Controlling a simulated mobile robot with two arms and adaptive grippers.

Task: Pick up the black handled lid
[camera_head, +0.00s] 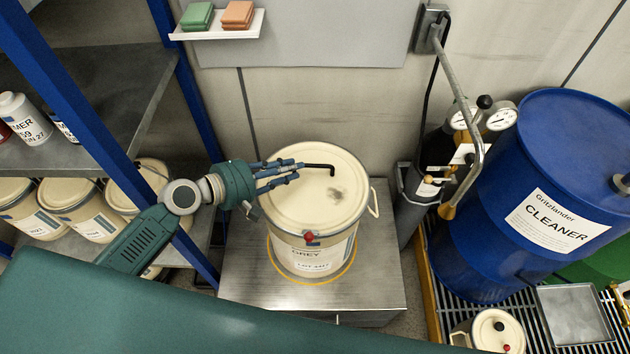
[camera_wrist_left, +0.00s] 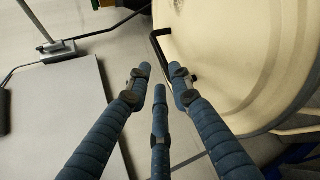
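The lid (camera_head: 312,205) is a round cream disc on top of a cream drum labelled GREY (camera_head: 322,262). Its thin black handle (camera_head: 320,166) is bent and lies over the lid's far left part. The handle also shows in the left wrist view (camera_wrist_left: 157,46), just ahead of and between the fingertips. My left gripper (camera_head: 297,170) reaches in from the left over the lid's left edge. Its blue fingers, also in the left wrist view (camera_wrist_left: 161,75), are spread around the handle's near end. I cannot tell whether they touch it. My right gripper is not in view.
The drum stands on a metal platform (camera_head: 385,285). A shelf with a blue post (camera_head: 90,110) stands at left, close to my arm. A grey pipe (camera_head: 465,95), a gas bottle (camera_head: 435,150) and a blue CLEANER drum (camera_head: 480,215) stand at right.

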